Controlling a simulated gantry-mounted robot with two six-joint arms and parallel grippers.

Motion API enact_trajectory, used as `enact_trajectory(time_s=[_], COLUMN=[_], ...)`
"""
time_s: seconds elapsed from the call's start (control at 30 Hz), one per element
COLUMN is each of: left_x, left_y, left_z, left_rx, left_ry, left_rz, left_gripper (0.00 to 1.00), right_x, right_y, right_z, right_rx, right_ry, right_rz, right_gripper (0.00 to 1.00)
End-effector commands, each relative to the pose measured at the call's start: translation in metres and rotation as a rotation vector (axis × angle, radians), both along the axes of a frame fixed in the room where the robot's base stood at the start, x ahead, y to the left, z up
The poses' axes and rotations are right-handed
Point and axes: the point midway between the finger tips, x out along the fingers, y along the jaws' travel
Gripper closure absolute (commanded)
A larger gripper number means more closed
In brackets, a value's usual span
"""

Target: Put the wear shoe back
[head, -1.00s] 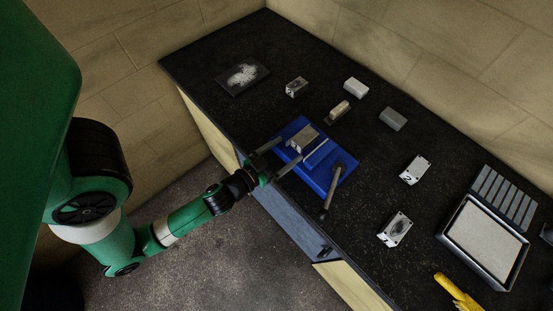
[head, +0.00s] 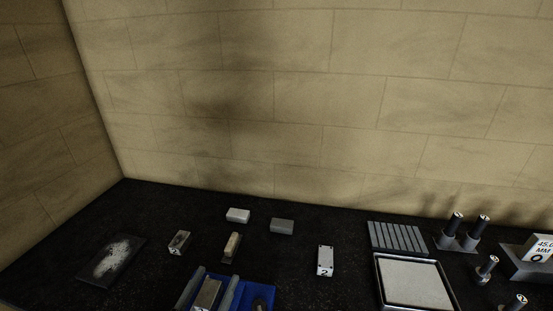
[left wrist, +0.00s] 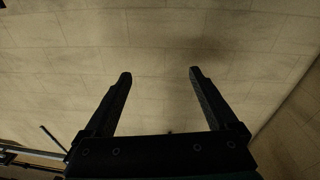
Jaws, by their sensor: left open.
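A blue vise (head: 240,300) shows at the bottom edge of the head view, cut off by the frame. A grey metal block (head: 208,293) sits between its grey jaws. A pale metal plate marked 2 (head: 325,262), with small holes, lies on the bench to the right. I cannot tell for sure which piece is the wear shoe. My left gripper (left wrist: 161,76) is open and empty in the left wrist view, with only the tiled wall behind its fingers. I cannot make it out clearly in the head view. My right gripper is not in view.
The black bench (head: 150,225) carries a dusty dark plate (head: 110,261), a small metal block (head: 179,243), a brush (head: 232,246), a white block (head: 238,215), a grey block (head: 282,226), a framed tray (head: 455,300), a ribbed plate (head: 397,237) and black-topped pins (head: 456,222). The wall (head: 300,100) stands behind.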

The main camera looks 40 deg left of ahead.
Motion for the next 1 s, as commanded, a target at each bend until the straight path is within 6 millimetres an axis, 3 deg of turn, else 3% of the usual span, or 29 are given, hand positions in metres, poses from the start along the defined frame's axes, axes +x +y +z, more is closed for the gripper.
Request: enact_trajectory(time_s=[0.03,0.1,0.17,0.2,0.3,0.43,0.5,0.6,0.67,0.7,1.0], left_x=[0.028,0.056,0.072,0.079,0.081,0.060,0.048,0.038,0.036,0.036,0.037], left_y=[-0.009,-0.025,-0.043,-0.057,-0.096,-0.137,-0.151,-0.161,-0.163,-0.163,-0.162], left_z=[0.047,0.106,0.160,0.197,0.286,0.372,0.400,0.419,0.422,0.422,0.421], left_rx=[0.013,0.027,0.045,0.059,0.108,0.181,0.212,0.236,0.242,0.242,0.238], left_ry=[-0.094,-0.196,-0.283,-0.340,-0.479,-0.617,-0.664,-0.697,-0.703,-0.703,-0.701], left_rz=[-0.039,-0.098,-0.157,-0.200,-0.308,-0.417,-0.452,-0.478,-0.481,-0.481,-0.480], left_gripper=[0.08,0.08,0.08,0.08,0.08,0.08,0.08,0.08,0.08,0.03,0.03], right_x=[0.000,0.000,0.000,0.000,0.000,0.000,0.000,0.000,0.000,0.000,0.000], right_y=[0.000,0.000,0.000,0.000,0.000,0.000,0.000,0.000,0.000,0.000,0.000], right_z=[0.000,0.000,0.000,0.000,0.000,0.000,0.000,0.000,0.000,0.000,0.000], right_rx=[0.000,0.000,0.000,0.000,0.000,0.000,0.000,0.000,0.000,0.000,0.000], right_ry=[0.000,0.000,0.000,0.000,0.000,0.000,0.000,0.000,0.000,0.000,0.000], right_rz=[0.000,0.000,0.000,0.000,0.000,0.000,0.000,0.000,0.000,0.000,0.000], right_gripper=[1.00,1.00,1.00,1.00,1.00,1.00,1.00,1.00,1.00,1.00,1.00])
